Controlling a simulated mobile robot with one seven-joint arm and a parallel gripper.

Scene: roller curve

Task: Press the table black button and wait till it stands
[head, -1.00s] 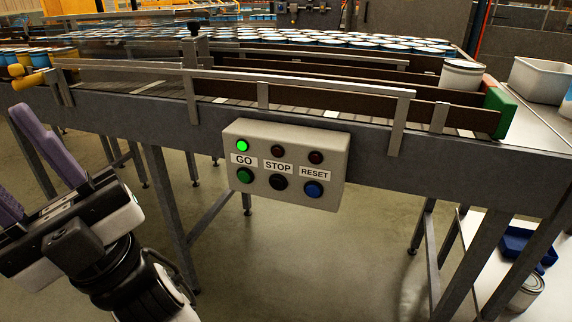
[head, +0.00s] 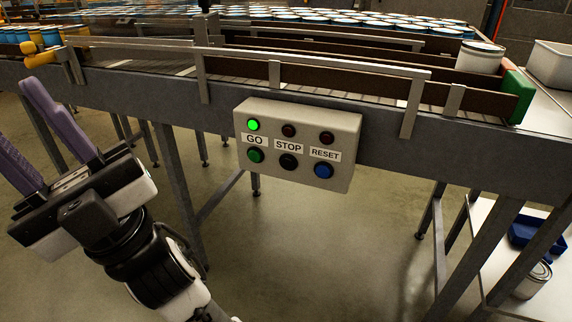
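The black button (head: 288,161) sits under the STOP label on a grey control box (head: 345,150) fixed to the conveyor's front side. Beside it are a green button (head: 255,155) under GO and a blue button (head: 323,170) under RESET. Above the labels, the GO lamp (head: 253,125) glows green; the other two lamps are dark red. My gripper (head: 45,130) is at the left, well apart from the box, with its two purple fingers spread and nothing between them.
The conveyor (head: 420,145) carries many cans with blue rims behind its rails. A white can (head: 480,57) stands near a green end block (head: 514,97) at the right. Table legs stand below. A blue tray (head: 525,232) and a can (head: 533,280) are at lower right.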

